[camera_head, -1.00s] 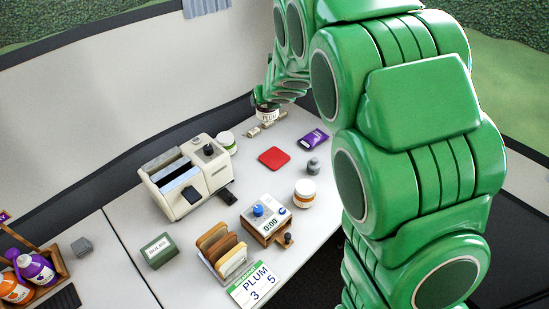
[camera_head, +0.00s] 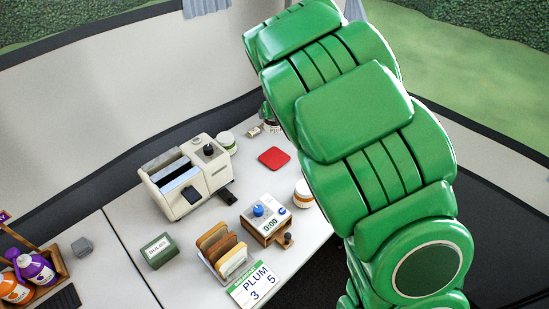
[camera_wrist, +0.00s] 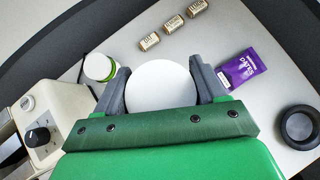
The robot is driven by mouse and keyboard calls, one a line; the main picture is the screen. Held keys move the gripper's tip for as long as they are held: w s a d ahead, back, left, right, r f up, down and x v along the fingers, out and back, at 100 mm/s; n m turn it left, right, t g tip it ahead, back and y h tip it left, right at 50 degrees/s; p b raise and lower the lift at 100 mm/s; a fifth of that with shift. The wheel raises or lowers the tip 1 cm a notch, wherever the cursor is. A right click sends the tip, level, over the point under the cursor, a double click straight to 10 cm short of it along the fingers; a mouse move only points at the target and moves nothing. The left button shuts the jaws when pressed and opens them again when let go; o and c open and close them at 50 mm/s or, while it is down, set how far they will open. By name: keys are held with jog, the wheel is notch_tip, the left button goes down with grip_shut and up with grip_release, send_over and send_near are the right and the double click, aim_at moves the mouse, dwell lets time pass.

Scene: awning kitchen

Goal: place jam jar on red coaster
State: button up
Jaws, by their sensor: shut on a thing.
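My gripper (camera_wrist: 160,86) is shut on a jar with a round white lid, the jam jar (camera_wrist: 162,90), seen from above between the two grey fingers. The red coaster (camera_head: 274,157) lies flat and bare on the white counter, nearer the camera than the held jar. The coaster does not show in the wrist view. The jar's height above the counter is hard to tell.
A green-labelled jar (camera_head: 227,142) and toaster (camera_head: 189,178) stand left of the coaster. A purple packet (camera_wrist: 241,67), dark round object (camera_wrist: 299,127) and small labelled cylinders (camera_wrist: 172,25) lie around my gripper.

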send_over(274, 155)
jog(key=shift+a+f, duration=0.1)
jog(key=shift+f, duration=7)
jog(key=shift+f, duration=0.15)
jog(key=o, duration=1.3)
jog(key=shift+o, duration=0.2)
jog(key=shift+s+r, duration=0.1)
jog(key=shift+r, duration=0.15)
jog(key=v, duration=1.1)
jog(key=shift+s+r, duration=0.25)
jog(key=shift+r, duration=0.05)
jog(key=shift+o, duration=0.4)
